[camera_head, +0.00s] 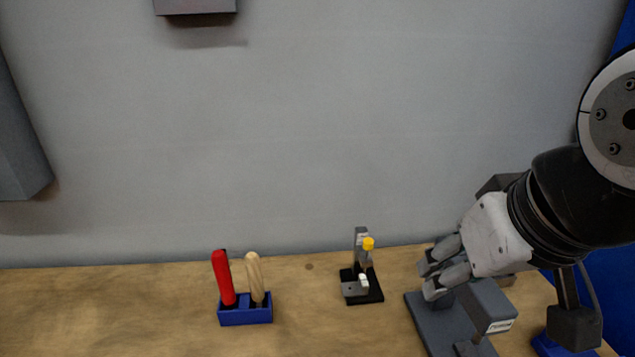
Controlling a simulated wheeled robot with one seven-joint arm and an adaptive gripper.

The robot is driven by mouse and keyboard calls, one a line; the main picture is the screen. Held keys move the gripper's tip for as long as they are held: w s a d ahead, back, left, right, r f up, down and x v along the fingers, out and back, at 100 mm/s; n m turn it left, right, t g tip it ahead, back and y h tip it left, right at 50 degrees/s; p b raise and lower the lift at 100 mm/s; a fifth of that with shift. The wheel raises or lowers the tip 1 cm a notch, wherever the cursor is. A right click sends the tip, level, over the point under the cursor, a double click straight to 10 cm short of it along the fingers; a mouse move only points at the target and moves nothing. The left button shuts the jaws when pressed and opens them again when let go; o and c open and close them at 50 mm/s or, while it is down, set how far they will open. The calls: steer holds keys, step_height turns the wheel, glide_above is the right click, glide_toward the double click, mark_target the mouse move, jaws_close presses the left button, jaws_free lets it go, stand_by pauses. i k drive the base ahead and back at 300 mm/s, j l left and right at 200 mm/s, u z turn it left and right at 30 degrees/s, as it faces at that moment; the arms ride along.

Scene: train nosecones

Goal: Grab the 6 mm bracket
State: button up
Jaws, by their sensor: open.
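My gripper (430,279) is at the right, its fingers pointing left and apart, with nothing between them. It is above and in front of a dark grey stand (430,322). A grey block (488,302) with a small white label rises from this stand; the label is too small to read. A small black-based fixture (370,297) with a grey upright, a yellow knob and a white piece stands left of my gripper, apart from it. I cannot tell which part is the 6 mm bracket.
A blue holder (246,316) with a red-handled tool (223,277) and a wooden-handled tool (255,276) stands on the wooden bench (120,310). The bench's left side is clear. A grey wall (250,140) rises behind. A blue object (556,346) is at the lower right.

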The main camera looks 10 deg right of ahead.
mark_target(360, 288)
steer(key=j, duration=0.65)
steer(key=k+j, duration=0.15)
steer(key=j, duration=0.5)
steer(key=i+z, duration=0.05)
